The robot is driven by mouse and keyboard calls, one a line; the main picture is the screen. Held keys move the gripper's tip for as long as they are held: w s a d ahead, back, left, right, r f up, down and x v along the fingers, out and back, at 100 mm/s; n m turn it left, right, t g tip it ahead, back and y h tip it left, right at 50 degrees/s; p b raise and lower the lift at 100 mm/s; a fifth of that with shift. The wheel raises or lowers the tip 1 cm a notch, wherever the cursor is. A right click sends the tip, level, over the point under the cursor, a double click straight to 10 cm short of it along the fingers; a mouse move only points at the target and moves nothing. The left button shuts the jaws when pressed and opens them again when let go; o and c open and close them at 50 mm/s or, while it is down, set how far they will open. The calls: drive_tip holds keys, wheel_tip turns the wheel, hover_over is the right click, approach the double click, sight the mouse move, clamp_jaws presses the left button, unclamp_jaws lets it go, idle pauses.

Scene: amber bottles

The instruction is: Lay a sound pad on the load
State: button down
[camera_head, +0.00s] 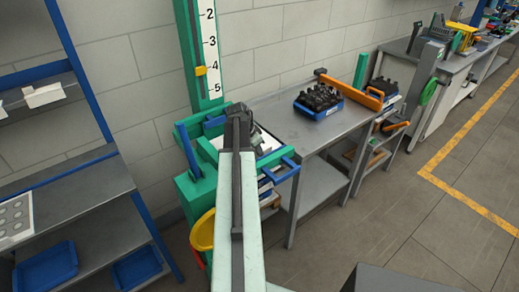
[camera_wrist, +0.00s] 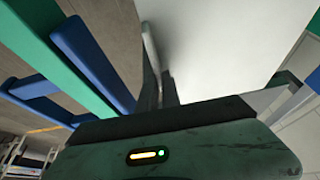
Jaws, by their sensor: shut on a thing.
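My gripper (camera_wrist: 158,65) is shut on a pale, flat pad (camera_wrist: 225,45), which fills much of the upper wrist view. In the head view my gripper (camera_head: 240,122) is over the green stand, and a small part of a white surface (camera_head: 266,143) shows beside it; I cannot tell if it is the pad or something beneath. The green stand (camera_head: 203,190) has blue arms (camera_head: 280,172) around this spot. The load cannot be made out; my arm and the pale surface hide that area. Whether the pad touches anything is unclear.
A scale (camera_head: 209,45) with a yellow pointer (camera_head: 201,71) rises behind the stand. A metal bench (camera_head: 285,125) to the right holds a blue crate of dark bottles (camera_head: 318,102). A blue-framed shelf (camera_head: 75,195) stands left, with white items (camera_head: 45,95). Open floor lies to the right.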

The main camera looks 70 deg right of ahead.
drive_tip(key=shift+f+b, duration=0.6)
drive_tip(key=shift+f, duration=0.05)
drive_tip(key=c, duration=1.5)
unclamp_jaws()
drive_tip(key=shift+r, duration=0.1)
drive_tip(key=p+v, duration=0.7)
drive_tip(key=shift+d+r, duration=0.1)
drive_tip(key=shift+r, duration=0.1)
drive_tip(key=shift+r+p, duration=0.3)
drive_tip(key=shift+a+f, duration=0.1)
drive_tip(key=shift+a, duration=0.1)
